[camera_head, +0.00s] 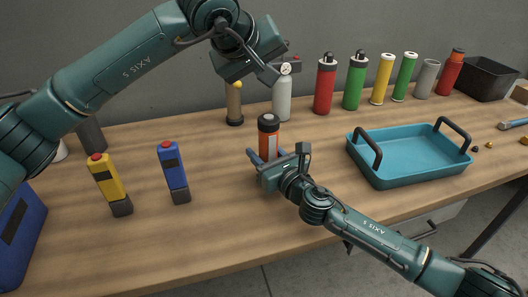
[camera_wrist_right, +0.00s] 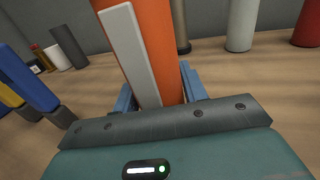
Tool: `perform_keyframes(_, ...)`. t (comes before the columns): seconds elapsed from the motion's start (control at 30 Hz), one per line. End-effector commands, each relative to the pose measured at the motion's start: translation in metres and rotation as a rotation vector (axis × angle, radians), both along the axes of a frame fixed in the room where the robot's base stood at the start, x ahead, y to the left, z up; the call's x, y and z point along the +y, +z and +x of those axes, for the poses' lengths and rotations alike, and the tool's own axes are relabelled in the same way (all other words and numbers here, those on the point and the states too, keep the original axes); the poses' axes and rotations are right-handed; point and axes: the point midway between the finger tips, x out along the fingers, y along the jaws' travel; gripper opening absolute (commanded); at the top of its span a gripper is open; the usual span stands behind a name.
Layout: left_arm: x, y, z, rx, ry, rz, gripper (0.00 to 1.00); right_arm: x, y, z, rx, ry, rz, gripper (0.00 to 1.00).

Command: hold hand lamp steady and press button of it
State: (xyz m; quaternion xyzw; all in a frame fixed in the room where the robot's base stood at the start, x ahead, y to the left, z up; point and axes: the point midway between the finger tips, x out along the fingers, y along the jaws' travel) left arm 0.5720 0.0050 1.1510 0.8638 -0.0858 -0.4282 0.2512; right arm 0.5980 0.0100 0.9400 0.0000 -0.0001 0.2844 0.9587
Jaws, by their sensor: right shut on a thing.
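The orange hand lamp (camera_head: 269,143) with a dark top stands upright near the middle of the table. A small light spot shows on its top, but I cannot tell whether it is the button. My right gripper (camera_head: 265,160) is shut on its lower body. In the right wrist view the orange body (camera_wrist_right: 155,50) with a pale grey strip rises between the blue fingers. My left gripper (camera_head: 265,73) is up at the back, above and apart from the lamp; its finger gap is unclear.
A yellow device (camera_head: 108,180) and a blue device (camera_head: 173,170) with red tops stand at left. A teal tray (camera_head: 400,178) lies at right. Several cylinders, including a red one (camera_head: 325,85), line the back. A black bin (camera_head: 487,80) stands far right. The front middle is clear.

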Motion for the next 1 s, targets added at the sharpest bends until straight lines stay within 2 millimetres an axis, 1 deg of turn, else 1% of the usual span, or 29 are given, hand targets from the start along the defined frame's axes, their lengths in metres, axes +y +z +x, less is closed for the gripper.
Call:
perform_keyframes(0.07,0.0,0.0,0.0,0.0,0.0,0.0,0.0,0.0,-0.001,0.0,0.001,0.0,-0.001,0.14)
perform_keyframes(0.1,0.0,0.0,0.0,0.0,0.0,0.0,0.0,0.0,-0.001,0.0,0.001,0.0,-0.001,0.43)
perform_keyframes(0.4,0.0,0.0,0.0,0.0,0.0,0.0,0.0,0.0,0.0,0.0,0.001,0.0,-0.001,0.68)
perform_keyframes(0.63,0.0,0.0,0.0,0.0,0.0,0.0,0.0,0.0,0.0,0.0,0.0,0.0,0.0,0.68)
perform_keyframes(0.77,0.0,0.0,0.0,0.0,0.0,0.0,0.0,-0.005,-0.001,-0.007,0.0,-0.001,-0.001,0.68)
perform_keyframes(0.87,0.0,0.0,0.0,0.0,0.0,0.0,0.0,-0.013,-0.001,-0.019,0.0,0.001,-0.001,0.68)
perform_keyframes(1.0,0.0,0.0,0.0,0.0,0.0,0.0,0.0,-0.029,-0.001,-0.044,0.003,0.001,-0.002,0.68)
